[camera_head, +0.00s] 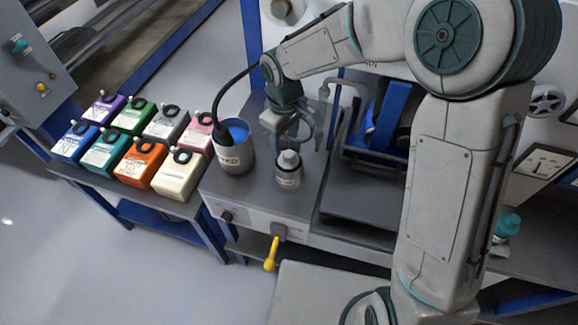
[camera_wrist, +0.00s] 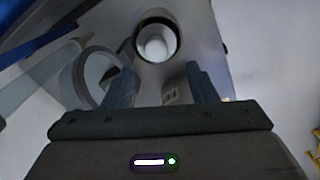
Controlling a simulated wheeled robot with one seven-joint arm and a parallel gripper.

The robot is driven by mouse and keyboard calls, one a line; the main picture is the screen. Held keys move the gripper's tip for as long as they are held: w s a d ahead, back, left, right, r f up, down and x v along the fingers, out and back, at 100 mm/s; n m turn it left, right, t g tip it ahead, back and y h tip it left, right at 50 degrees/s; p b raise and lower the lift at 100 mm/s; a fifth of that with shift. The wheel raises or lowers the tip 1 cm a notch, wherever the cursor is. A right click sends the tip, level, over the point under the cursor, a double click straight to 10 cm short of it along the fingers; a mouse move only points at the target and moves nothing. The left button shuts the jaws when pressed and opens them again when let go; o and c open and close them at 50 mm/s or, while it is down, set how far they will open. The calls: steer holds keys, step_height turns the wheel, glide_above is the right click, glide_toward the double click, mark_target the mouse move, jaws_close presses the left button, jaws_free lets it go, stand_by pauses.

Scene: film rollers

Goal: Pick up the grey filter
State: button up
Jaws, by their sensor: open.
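No part is clearly marked as a filter. A grey box-like container (camera_head: 168,124) with a black ring on top stands in the back row of coloured containers on the left table. A small grey-white jar (camera_head: 289,177) with a label stands on the grey workbench. My gripper (camera_head: 297,132) is above the bench, behind and above this jar, to the right of the labelled cup. In the wrist view my gripper (camera_wrist: 161,85) has its two fingers apart with nothing between them. A dark-rimmed round thing with a white middle (camera_wrist: 155,44) lies beyond the fingertips.
A labelled cup (camera_head: 235,155) with a blue inside and a black hose stands left of the jar. An orange container (camera_head: 145,165) and a cream container (camera_head: 178,177) stand in the front row. A yellow handle (camera_head: 271,254) sticks out at the bench front.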

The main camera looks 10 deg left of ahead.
mark_target(288, 153)
steer(key=f, duration=0.2)
steer(key=d+f+p, duration=0.1)
steer(key=f, duration=0.1)
steer(key=shift+f, duration=0.1)
steer(key=shift+a+f, duration=0.1)
steer(key=shift+f, duration=0.5)
jaws_close()
